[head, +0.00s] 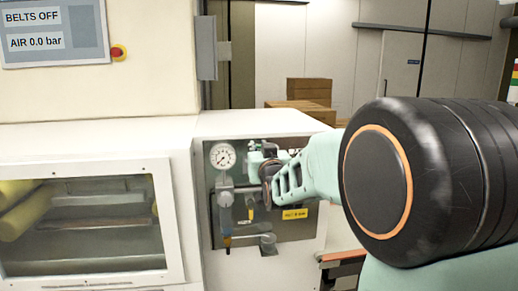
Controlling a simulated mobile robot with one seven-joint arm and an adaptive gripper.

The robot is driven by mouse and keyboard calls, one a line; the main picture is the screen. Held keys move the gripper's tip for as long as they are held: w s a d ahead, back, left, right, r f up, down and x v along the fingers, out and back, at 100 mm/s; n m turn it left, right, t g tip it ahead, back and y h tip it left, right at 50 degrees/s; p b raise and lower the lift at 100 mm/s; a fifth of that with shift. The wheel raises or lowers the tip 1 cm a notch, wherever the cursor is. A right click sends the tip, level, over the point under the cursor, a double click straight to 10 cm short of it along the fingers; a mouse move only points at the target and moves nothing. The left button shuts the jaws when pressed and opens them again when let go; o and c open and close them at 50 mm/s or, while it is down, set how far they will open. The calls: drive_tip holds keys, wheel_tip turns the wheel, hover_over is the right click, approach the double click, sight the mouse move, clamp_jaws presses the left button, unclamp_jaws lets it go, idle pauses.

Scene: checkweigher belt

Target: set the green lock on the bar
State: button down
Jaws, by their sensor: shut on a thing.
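My gripper (268,170) is at the upper part of the recessed air panel (290,229), right of the round gauge, on the end of my pale green arm coming in from the right. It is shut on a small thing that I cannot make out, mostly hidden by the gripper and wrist. A pale greenish part (255,153) shows just left of the gripper; I cannot tell whether it is the green lock, a fitting or part of my gripper. I cannot pick out the bar for certain among the grey pipes; whether the held thing touches the panel fittings is unclear.
A gauge (222,155), grey pipework (226,197) and a yellow label (295,214) are on the panel. A white cabinet with a window (85,225) stands left. The screen (50,30) reads BELTS OFF, AIR 0.0 bar. Brown boxes (309,91) are behind.

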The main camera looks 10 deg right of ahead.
drive_tip(key=shift+f+b, duration=1.55)
drive_tip(key=shift+b, duration=0.2)
drive_tip(key=c, duration=1.8)
unclamp_jaws()
drive_tip(key=shift+o, duration=0.2)
